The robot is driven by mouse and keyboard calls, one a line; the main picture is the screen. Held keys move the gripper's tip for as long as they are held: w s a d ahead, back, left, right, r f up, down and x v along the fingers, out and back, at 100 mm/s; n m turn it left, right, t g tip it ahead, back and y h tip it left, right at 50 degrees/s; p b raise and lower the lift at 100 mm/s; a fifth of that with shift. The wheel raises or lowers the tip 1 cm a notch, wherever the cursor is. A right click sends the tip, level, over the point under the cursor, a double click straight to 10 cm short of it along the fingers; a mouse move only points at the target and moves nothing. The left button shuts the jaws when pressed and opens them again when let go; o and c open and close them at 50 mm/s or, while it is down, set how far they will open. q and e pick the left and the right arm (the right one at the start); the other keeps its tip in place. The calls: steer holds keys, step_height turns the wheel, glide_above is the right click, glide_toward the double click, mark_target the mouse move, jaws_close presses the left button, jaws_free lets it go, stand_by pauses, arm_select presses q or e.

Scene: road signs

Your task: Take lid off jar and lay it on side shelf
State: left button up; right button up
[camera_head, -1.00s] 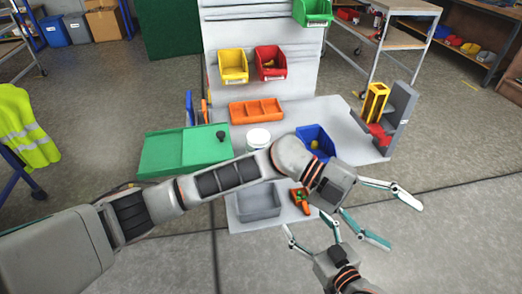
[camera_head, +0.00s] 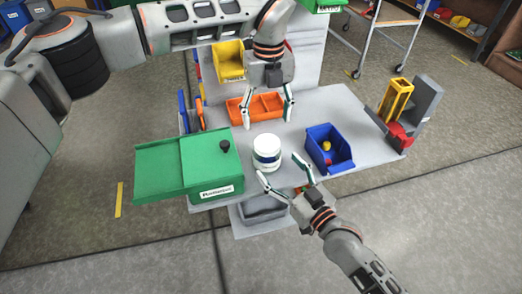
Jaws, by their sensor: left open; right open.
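A white jar (camera_head: 266,160) with a dark band stands upright on the grey worktable (camera_head: 355,125), near its front edge. Its white lid (camera_head: 266,142) is on top. My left gripper (camera_head: 267,121) is open and empty, pointing down behind the jar, by the orange tray. My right gripper (camera_head: 278,165) is open and empty, reaching up from below with its fingertips at the jar's front and right; contact cannot be told. A green surface (camera_head: 158,172) extends left from a green box; I cannot tell whether it is the side shelf.
The green box (camera_head: 208,165) with a black knob stands left of the jar. A blue bin (camera_head: 342,158) is to its right, an orange divided tray (camera_head: 238,112) behind. A yellow, red and grey fixture (camera_head: 424,100) stands at the right. A grey bin (camera_head: 262,210) sits lower in front.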

mark_target(266, 152)
arm_select(q)
steer(key=shift+s+d, duration=0.15)
arm_select(e)
steer(key=shift+x, duration=3.65)
